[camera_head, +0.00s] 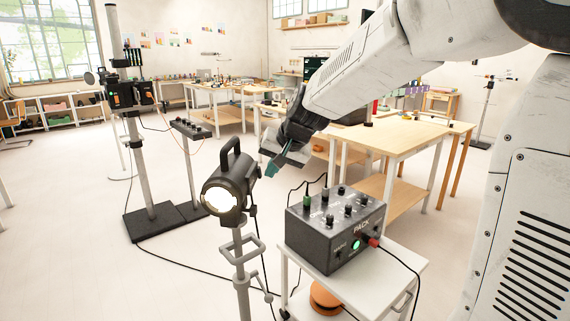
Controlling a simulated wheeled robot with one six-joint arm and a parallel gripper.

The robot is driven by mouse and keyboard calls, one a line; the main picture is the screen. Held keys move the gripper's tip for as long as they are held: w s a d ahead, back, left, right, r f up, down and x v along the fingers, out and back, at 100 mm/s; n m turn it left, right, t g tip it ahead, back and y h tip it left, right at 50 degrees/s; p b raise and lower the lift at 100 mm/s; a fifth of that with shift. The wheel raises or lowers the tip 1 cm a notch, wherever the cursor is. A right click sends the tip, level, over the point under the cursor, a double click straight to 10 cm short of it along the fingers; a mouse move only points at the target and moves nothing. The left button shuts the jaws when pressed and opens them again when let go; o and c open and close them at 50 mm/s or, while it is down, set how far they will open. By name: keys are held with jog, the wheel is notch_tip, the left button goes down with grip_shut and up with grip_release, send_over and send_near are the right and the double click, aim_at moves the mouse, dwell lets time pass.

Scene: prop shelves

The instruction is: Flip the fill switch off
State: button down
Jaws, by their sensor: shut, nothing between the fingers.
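A dark grey control box (322,240) marked "PACK" stands on a small white cart at lower centre. Several black-topped switches and knobs stand on its top; one at the left has a green part (307,203). A round green light (356,244) glows on its front, by a red plug (374,242). Which control is the fill switch cannot be read. My gripper (272,168) has teal fingertips, is shut and empty, and hangs up and left of the box, apart from it. A black stage lamp (229,185) left of the box is lit.
The lamp's stand (240,270) rises close left of the white cart (395,268). An orange round object (325,299) sits under the cart top. Cables cross the floor. Floor at lower left is mostly clear.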

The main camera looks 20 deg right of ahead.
jog(key=shift+w+a, duration=0.15)
jog(key=shift+a, duration=0.2)
jog(key=shift+w+a+f, duration=0.1)
jog(key=shift+a+f, duration=0.1)
jog(key=shift+r, duration=0.15)
jog(key=shift+r, duration=0.65)
jog(key=shift+d, duration=0.1)
